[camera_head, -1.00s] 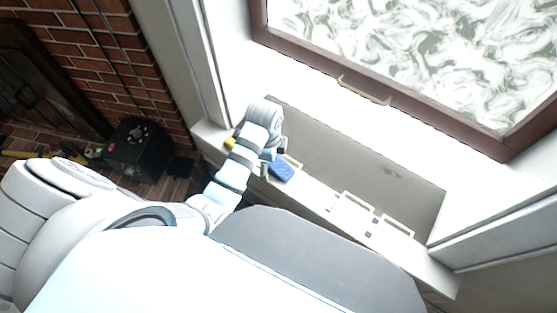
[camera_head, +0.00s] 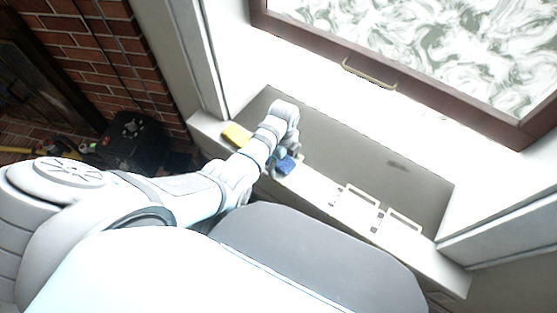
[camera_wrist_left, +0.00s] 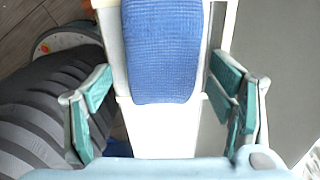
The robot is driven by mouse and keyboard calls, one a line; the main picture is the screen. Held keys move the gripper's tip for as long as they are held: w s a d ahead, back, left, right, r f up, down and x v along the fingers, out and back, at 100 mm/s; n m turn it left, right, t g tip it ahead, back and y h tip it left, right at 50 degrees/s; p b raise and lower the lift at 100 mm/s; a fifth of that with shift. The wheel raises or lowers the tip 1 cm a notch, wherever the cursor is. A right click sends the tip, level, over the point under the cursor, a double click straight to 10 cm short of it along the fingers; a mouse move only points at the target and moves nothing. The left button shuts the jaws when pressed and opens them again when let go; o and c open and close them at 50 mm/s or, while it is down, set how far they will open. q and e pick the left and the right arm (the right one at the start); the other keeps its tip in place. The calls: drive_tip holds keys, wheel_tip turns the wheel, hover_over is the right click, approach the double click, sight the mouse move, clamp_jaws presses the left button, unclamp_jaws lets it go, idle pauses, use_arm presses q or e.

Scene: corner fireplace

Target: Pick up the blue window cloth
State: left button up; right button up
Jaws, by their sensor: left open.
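The blue window cloth (camera_head: 287,166) lies on the white window sill, partly hidden by my left gripper in the head view. In the left wrist view the blue cloth (camera_wrist_left: 162,50) is a ribbed blue pad lying lengthwise, its near end rounded and its far end cut off by the picture's top. My left gripper (camera_wrist_left: 160,84) is open. Its teal-padded fingers stand to either side of the cloth's near part, with gaps on both sides. In the head view the left gripper (camera_head: 279,157) is small and partly covered by its own wrist. My right gripper is not in view.
A yellow cloth (camera_head: 236,135) lies on the sill left of my left wrist. White frame-like pieces (camera_head: 356,199) stand on the sill to the right. The brown window frame (camera_head: 430,98) with a brass handle (camera_head: 368,76) is beyond. A black box (camera_head: 130,143) stands by the brick wall.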

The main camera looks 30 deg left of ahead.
use_arm(q)
drive_tip(key=shift+c, duration=0.2)
drive_tip(key=shift+r, duration=0.1)
drive_tip(key=c, duration=1.1)
drive_tip(key=shift+r, duration=0.1)
